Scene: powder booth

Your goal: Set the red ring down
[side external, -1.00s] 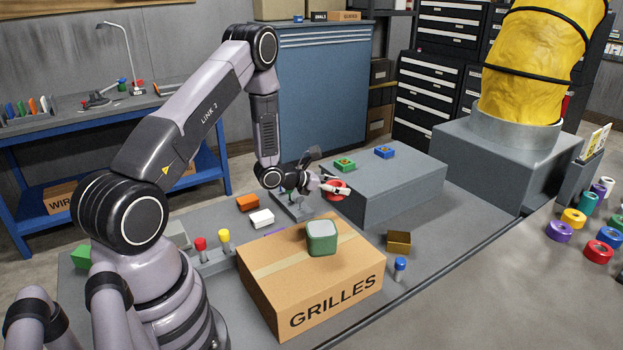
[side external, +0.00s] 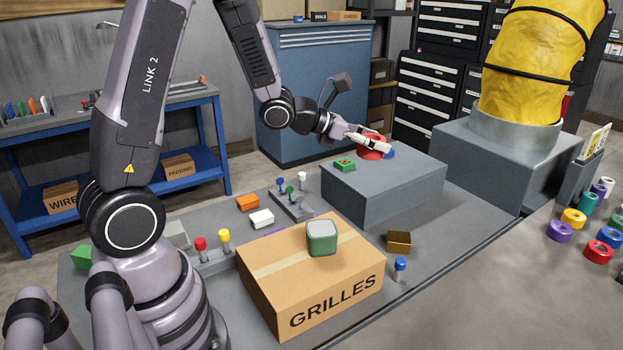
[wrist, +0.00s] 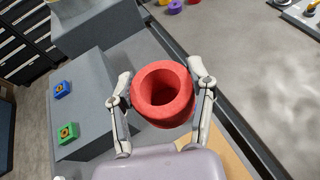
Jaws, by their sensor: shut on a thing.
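The red ring (side external: 370,154) is a thick, hollow piece. In the wrist view the ring (wrist: 160,118) sits between the two fingers of my gripper (wrist: 163,85), one on each side of its outer wall. In the side external view my gripper (side external: 369,141) holds it near the far end of the large grey block (side external: 400,193). The ring's underside is not clear, so I cannot tell whether it touches the block. Fingers partly hide the ring in the side view.
A green square piece (side external: 344,164) and a blue square piece (side external: 389,153) sit on the grey block; the ring partly hides the blue one in the side view. The block's near part is bare. The GRILLES carton (side external: 283,283) stands in front, with a green rounded block (side external: 321,238) on top.

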